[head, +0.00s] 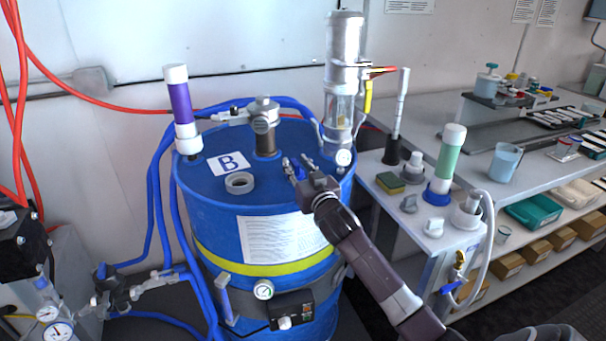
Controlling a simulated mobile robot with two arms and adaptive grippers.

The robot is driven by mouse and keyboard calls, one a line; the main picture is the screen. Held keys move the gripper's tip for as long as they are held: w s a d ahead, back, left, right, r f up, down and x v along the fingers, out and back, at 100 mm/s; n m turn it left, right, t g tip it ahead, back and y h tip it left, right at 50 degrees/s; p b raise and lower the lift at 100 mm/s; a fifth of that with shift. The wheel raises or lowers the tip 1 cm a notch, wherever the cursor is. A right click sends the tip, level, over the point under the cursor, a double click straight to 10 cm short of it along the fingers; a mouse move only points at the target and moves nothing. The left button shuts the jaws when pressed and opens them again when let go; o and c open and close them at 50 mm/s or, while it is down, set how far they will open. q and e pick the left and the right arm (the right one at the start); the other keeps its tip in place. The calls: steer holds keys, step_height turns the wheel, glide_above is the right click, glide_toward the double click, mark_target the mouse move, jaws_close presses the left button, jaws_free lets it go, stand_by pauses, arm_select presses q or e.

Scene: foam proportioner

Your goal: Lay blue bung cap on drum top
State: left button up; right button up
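The blue drum (215,215) stands in the middle, with a white B label (229,163) on its top. My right gripper (297,168) reaches in from the lower right and is low over the right part of the drum top. A small, brighter blue piece, which looks like the blue bung cap (298,173), shows between its fingers. The fingers hide part of it, and I cannot tell whether it touches the drum top. A grey ring (240,183) sits on the drum top to the left of the gripper. My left gripper is out of view.
A metal fitting (265,125), a purple cylinder (182,110) and a tall clear-and-metal cylinder (342,80) rise from the drum top. Blue hoses (160,200) run around it. At right, a side table (400,208) holds a sponge (390,183) and a green cylinder (448,160).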

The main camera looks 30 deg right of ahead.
steer(key=b+v, duration=0.1)
steer(key=v, duration=1.1)
steer(key=shift+d+f, duration=0.1)
